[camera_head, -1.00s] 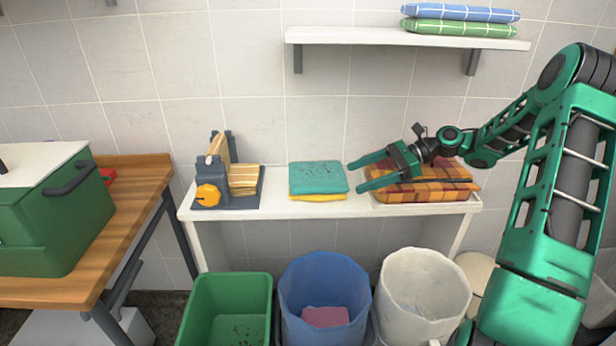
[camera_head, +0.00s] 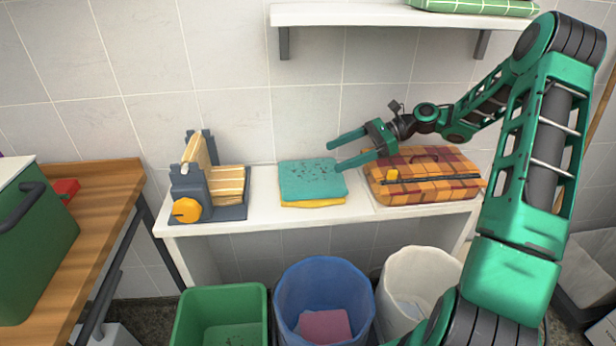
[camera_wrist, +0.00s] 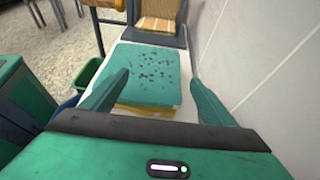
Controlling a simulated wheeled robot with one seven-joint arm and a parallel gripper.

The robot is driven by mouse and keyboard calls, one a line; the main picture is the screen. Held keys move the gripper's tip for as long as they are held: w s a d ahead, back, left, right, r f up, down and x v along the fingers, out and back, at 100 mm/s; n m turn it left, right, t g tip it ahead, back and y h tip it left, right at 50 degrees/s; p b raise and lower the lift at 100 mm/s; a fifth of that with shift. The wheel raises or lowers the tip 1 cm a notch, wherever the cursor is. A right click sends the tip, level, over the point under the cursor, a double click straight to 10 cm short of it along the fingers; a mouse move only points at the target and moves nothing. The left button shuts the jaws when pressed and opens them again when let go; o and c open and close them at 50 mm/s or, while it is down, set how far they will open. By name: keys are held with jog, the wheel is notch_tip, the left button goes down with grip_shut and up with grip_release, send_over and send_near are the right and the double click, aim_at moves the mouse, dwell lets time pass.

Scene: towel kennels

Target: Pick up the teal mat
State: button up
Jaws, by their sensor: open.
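The teal mat (camera_head: 312,180) lies flat, with dark specks on its top, on a yellow mat (camera_head: 318,204) on the white shelf table. In the wrist view the teal mat (camera_wrist: 150,74) lies ahead, between and beyond my fingertips, with the yellow one (camera_wrist: 146,111) showing under its near edge. My gripper (camera_head: 335,157) is open and empty, to the right of the teal mat and at its far right corner in the head view. Its fingers point left toward the mat. In the wrist view my gripper (camera_wrist: 160,78) has its fingers spread wide. I cannot tell whether a fingertip touches the mat.
A plaid case (camera_head: 425,178) stands on the table right of the mats, below my wrist. A grey slicer-like device (camera_head: 205,180) stands to the left. Green (camera_head: 222,310), blue (camera_head: 322,275) and white (camera_head: 425,268) bins stand below in front. A wall shelf (camera_head: 380,15) hangs above.

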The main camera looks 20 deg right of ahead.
aim_at(305, 167)
jog(key=x, duration=0.9)
jog(key=shift+a, duration=0.3)
jog(key=shift+c, duration=0.3)
jog(key=shift+w, duration=0.1)
jog(key=c, duration=0.8)
